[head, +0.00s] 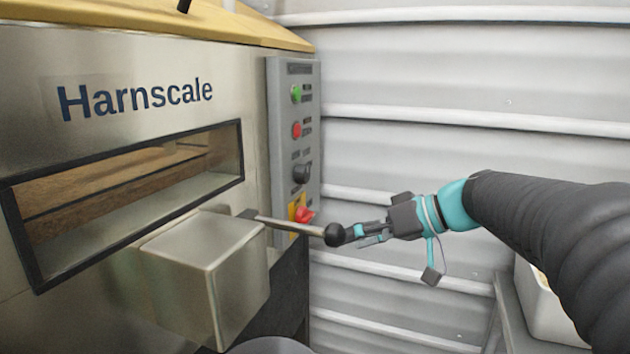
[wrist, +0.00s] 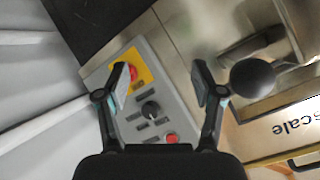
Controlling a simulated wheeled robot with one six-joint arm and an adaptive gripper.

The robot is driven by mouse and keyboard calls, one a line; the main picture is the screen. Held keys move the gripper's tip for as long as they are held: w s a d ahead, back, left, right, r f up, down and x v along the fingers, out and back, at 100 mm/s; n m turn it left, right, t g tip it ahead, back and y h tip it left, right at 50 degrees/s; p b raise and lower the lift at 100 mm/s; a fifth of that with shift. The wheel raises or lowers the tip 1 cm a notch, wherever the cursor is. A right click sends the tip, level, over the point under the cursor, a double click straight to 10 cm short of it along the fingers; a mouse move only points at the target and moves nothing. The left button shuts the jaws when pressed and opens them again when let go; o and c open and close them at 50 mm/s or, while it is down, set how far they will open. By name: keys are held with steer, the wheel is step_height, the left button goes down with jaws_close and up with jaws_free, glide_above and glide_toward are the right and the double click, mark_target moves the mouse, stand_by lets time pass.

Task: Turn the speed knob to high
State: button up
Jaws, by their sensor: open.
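The black speed knob (head: 302,173) sits on the grey control panel (head: 274,90) on the hopper's right side. In the wrist view the knob (wrist: 151,110) lies between my two fingers, with label marks around it. My gripper (head: 350,236) is open and empty. In the head view it is to the right of the panel and lower than the knob, partly behind the black ball of a lever. In the wrist view my gripper (wrist: 162,88) faces the panel, with the fingers spread on either side of the knob. I see no contact with the knob.
A lever with a black ball (head: 334,235) sticks out near my gripper; the ball (wrist: 252,78) is just right of the right finger. A red button on yellow (head: 304,214) is below the knob, red (head: 297,130) and green (head: 296,94) buttons above. A corrugated wall (head: 420,70) stands behind.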

mark_target(308, 175)
steer(key=w+d+r+n+t+y, duration=0.1)
steer(key=w+d+r+n+y, duration=0.15)
steer(key=w, duration=0.35)
steer(key=w+d+r+n+t+y, duration=0.1)
steer(key=w+d+r+n+y, duration=0.15)
steer(key=w+r, duration=0.2)
steer(key=shift+m, duration=0.4)
steer(key=x, duration=1.5)
steer(key=shift+w+d+f+p, duration=0.1)
steer(key=shift+w+f+p, duration=0.1)
steer(key=shift+f+p, duration=0.1)
steer(key=c, duration=1.1)
